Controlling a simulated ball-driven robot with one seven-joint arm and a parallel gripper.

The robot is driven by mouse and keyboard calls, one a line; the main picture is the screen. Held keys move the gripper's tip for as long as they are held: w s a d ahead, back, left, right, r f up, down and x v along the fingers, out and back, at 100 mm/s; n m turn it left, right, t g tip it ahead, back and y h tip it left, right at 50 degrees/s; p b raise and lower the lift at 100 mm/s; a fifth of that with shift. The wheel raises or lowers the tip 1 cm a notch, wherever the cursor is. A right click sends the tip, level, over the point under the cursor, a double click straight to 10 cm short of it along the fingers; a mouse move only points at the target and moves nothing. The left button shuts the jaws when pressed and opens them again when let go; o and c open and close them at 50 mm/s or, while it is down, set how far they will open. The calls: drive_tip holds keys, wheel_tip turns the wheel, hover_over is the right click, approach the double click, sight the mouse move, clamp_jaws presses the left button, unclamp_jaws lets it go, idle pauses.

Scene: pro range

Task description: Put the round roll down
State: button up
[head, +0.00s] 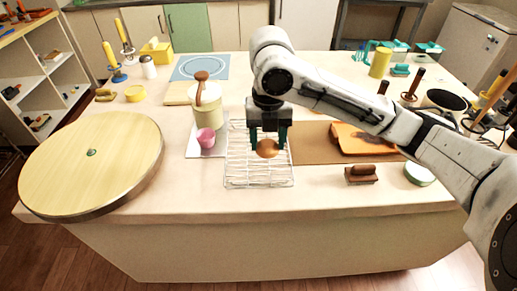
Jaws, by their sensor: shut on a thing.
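The round roll (267,149) is a small brown ball between the teal fingertips of my gripper (268,143). My gripper points down and is shut on the roll. Both are over the white wire rack (258,176), which lies on the pale table. I cannot tell whether the roll touches the rack's wires or hangs a little above them. The rack shows no other item on its visible part, though my gripper and arm hide some of its far end.
Left of the rack stand a pink cup (206,139) and a cream canister (207,107). A large round wooden board (92,180) fills the table's left. Right are a brown mat (308,147) with an orange item (362,140) and a brown-handled tool (361,175). The front strip is clear.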

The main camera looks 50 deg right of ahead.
drive_tip(key=w+f, duration=0.3)
drive_tip(key=shift+d+f, duration=0.25)
drive_tip(key=shift+f+p, duration=0.4)
drive_tip(key=shift+f, duration=1.15)
drive_tip(key=shift+f, duration=0.2)
drive_tip(key=o, duration=1.1)
drive_tip(key=shift+c, duration=0.2)
drive_tip(key=shift+r, duration=0.15)
wheel_tip(320, 180, up, 12)
drive_tip(key=shift+r, duration=0.1)
